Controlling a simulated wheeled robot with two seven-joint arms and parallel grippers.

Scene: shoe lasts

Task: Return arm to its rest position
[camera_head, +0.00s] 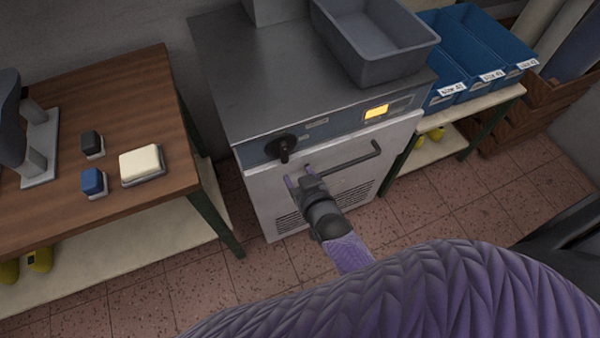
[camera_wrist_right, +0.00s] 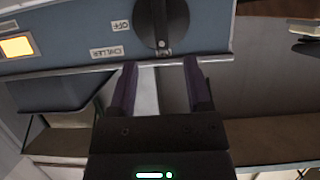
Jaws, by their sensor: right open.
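My right gripper (camera_head: 298,175) is in front of the grey chiller cabinet (camera_head: 275,195), just below its black rotary knob (camera_head: 282,148). Its two purple fingers (camera_wrist_right: 160,90) stand apart with nothing between them, seen in the right wrist view. The knob also shows in that view (camera_wrist_right: 158,25), beyond the fingertips, beside labels reading OFF and CHILLER. The fingers look clear of the knob, though the exact gap cannot be told. My right arm (camera_head: 350,255), in a purple sleeve, reaches up from the bottom of the head view. My left gripper is not in view.
The cabinet has a dark bar handle (camera_head: 345,166) right of my gripper and a lit yellow display (camera_head: 376,111). A grey bin (camera_head: 375,40) sits on top. A wooden table (camera_head: 125,80) stands left, blue bins (camera_head: 447,80) on a shelf right. Tiled floor (camera_head: 450,205) is open.

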